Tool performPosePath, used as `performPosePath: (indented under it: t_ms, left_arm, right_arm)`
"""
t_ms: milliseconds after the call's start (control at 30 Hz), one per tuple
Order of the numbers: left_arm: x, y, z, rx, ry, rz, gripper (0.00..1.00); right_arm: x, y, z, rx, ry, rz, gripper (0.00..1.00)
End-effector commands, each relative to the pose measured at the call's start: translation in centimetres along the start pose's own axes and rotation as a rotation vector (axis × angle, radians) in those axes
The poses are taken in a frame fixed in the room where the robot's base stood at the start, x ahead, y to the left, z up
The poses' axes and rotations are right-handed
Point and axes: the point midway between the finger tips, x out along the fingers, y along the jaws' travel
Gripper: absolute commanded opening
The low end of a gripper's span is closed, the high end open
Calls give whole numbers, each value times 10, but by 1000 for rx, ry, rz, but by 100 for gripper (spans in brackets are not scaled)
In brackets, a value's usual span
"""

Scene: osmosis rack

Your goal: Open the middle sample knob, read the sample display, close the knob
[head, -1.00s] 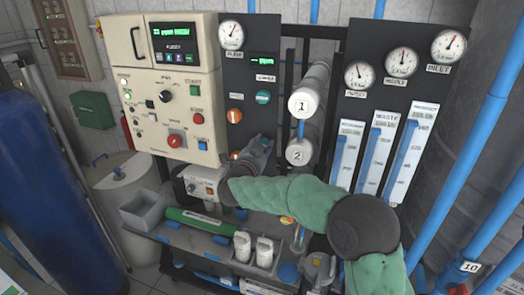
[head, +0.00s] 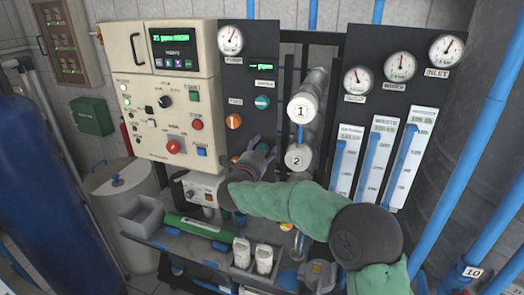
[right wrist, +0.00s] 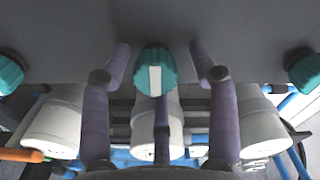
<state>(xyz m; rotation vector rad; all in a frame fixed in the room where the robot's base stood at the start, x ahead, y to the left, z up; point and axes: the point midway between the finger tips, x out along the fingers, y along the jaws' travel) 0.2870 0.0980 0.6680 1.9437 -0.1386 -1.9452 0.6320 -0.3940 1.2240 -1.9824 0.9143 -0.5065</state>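In the right wrist view, the middle teal sample knob (right wrist: 155,72) with a white pointer stripe sits between the two purple fingers of my right gripper (right wrist: 160,58). The fingers are open, one on each side of the knob, with gaps visible. In the head view my right gripper (head: 266,148) is at the black panel and largely hides this knob. The upper teal knob (head: 262,102) shows clear above it. The small sample display (head: 264,67) is lit green; its reading is too small to be sure of. My left gripper is not in view.
Other teal knobs stand to the left (right wrist: 10,72) and right (right wrist: 302,72) in the wrist view. An orange knob (head: 233,121) is beside the gripper. White cylinders 1 (head: 301,108) and 2 (head: 298,158) are close on the right. A cream control box (head: 170,115) stands left.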

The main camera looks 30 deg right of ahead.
Motion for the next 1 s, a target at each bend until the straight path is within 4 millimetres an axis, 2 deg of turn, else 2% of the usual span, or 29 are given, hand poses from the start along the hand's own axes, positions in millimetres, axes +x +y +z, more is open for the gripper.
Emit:
performPosePath:
  t_ms: [267, 367, 700, 900, 1000]
  left_arm:
    - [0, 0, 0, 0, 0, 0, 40]
    - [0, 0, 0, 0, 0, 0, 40]
    - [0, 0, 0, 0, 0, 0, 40]
    - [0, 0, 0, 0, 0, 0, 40]
    - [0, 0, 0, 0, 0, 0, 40]
  right_arm:
    - [-8, 1, 3, -3, -5, 1, 60]
    - [-22, 0, 2, -2, -6, 0, 60]
    - [-88, 0, 1, 0, -4, -2, 60]
    - [-112, 0, 1, -1, -3, -1, 60]
    - [-118, 0, 1, -1, -2, 0, 60]
